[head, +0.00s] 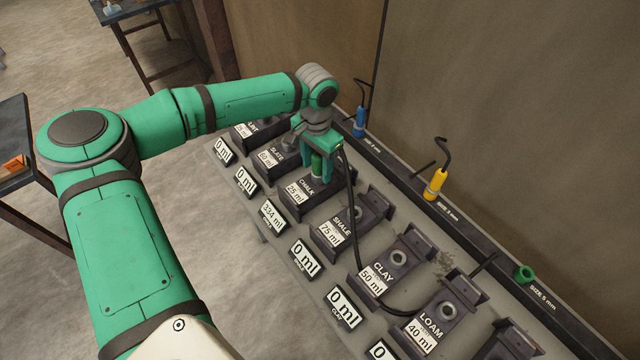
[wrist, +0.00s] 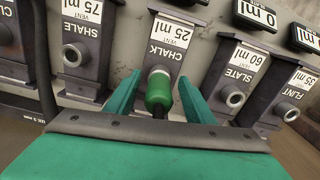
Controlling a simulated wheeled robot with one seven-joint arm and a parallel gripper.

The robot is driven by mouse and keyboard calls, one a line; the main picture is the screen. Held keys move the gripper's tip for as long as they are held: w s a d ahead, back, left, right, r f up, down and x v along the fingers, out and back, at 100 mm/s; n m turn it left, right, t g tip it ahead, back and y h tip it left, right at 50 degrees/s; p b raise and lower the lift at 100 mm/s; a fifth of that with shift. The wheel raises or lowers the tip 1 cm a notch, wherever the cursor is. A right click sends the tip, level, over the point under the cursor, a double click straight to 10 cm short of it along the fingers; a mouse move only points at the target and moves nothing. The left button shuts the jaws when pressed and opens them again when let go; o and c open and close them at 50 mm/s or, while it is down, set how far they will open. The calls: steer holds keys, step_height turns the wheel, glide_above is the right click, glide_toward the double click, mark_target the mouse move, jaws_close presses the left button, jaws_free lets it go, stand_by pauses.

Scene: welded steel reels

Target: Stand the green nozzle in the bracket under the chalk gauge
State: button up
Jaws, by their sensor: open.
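The green nozzle (head: 317,166) stands upright at the chalk bracket (head: 299,203). In the wrist view the nozzle (wrist: 158,92) is over the chalk bracket's socket, its lower end appearing to be in the ring; the exact seating is partly hidden. The chalk bracket's plate (wrist: 170,32) reads CHALK, 25 ml. My gripper (head: 318,168) is open above this bracket. In the wrist view its fingers (wrist: 160,97) are either side of the nozzle, with a visible gap on each side. The gauge (head: 272,215) in front of the chalk bracket seems to read 334 ml.
The slate bracket (wrist: 238,82) and shale bracket (wrist: 80,55) flank chalk, with empty sockets. A black hose (head: 352,215) runs from near my gripper along the bench. A blue nozzle (head: 359,122) and yellow nozzle (head: 435,184) stand on the back rail, near a green ring (head: 525,273).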

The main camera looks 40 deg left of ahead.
steer(key=shift+w+r, duration=0.1)
steer(key=shift+r, duration=4.9)
step_height(320, 180, up, 4)
steer(key=shift+r, duration=0.1)
steer(key=s+d, duration=0.6)
steer(key=s, duration=0.4)
steer(key=shift+d, duration=0.35)
